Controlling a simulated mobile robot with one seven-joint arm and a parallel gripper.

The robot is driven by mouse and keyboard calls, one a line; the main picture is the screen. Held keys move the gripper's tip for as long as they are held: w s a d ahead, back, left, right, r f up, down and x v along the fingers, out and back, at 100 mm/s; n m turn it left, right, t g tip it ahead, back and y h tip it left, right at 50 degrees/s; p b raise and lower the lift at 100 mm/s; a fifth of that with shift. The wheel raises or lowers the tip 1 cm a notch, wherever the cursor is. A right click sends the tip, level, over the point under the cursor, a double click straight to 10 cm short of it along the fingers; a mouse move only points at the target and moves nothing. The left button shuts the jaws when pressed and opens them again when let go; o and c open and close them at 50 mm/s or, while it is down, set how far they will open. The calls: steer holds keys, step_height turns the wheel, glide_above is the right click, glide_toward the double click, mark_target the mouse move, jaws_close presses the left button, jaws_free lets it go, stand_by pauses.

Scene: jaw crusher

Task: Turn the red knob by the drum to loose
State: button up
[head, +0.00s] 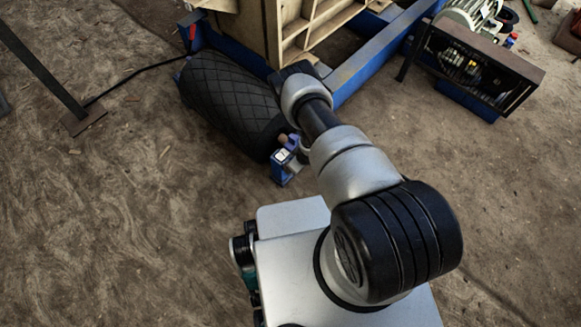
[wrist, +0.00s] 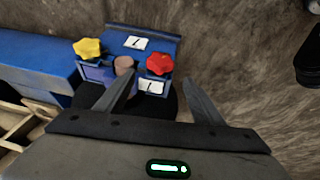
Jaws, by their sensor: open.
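The red knob (wrist: 159,64), lobed like a star, sits on a blue bracket (wrist: 150,45) in the wrist view. A white label with a black mark lies above it and another below it. The black drum (head: 225,95) lies on the ground in the head view, with the blue bracket (head: 281,172) at its near end. My gripper (wrist: 160,77) is open and empty. Its two fingertips point toward the bracket, with the red knob showing between and beyond them. I see no contact. My arm hides the gripper in the head view.
A yellow knob (wrist: 88,48) sits left of the red one, with a brown round shaft end (wrist: 124,65) between them. A blue frame beam (wrist: 35,60) runs at left. A motor unit (head: 470,60) stands at upper right. Bare ground (head: 120,230) is open at left.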

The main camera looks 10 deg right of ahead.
steer(key=b+x, duration=0.3)
steer(key=x, duration=0.5)
steer(key=shift+w+f, duration=0.1)
steer(key=shift+f, duration=0.05)
steer(key=c, duration=1)
steer(key=shift+a, duration=0.1)
steer(key=shift+c, duration=0.2)
